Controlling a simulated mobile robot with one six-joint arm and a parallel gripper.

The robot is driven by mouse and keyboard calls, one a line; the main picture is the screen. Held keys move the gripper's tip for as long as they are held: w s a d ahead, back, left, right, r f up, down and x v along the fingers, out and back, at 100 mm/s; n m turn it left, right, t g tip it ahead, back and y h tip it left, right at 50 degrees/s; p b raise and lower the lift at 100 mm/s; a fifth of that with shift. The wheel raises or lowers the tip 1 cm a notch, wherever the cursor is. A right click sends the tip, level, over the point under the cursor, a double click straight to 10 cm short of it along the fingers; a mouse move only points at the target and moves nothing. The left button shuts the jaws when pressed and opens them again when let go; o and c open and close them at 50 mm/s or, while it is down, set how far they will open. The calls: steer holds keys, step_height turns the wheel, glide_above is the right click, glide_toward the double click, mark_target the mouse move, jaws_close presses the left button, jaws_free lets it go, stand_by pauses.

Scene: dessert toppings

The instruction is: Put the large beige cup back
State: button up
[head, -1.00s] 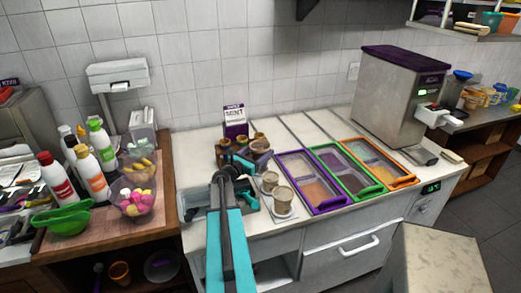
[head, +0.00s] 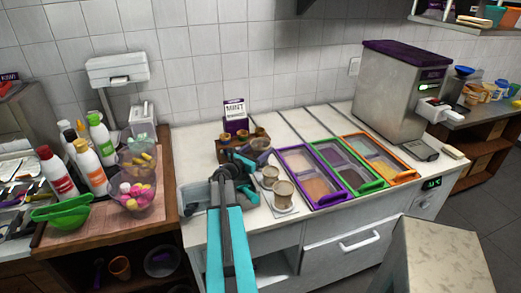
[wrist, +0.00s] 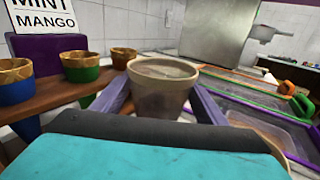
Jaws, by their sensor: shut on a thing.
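In the wrist view, a beige cup (wrist: 162,92) sits upright between the two fingers of my gripper (wrist: 162,105), which is shut on it. In the head view the gripper (head: 250,160) is over the counter by the wooden rack, and the held cup (head: 260,145) shows at its tips. Whether the cup touches a surface below is hidden. Two other beige cups, a rear one (head: 270,174) and a front one (head: 284,194), stand on a pale tray (head: 293,211) just right of my gripper.
A wooden rack (wrist: 70,103) holds small coloured cups, left of the held cup. A mint-mango sign (head: 235,112) stands behind. Purple, green and orange-rimmed topping bins (head: 345,195) lie to the right, before a steel machine (head: 385,100). Bottles (head: 87,160) and bowls crowd the left counter.

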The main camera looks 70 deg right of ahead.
steer(key=shift+f+b, duration=0.35)
steer(key=shift+f, duration=0.05)
steer(key=o, duration=1.3)
steer(key=shift+o, duration=0.2)
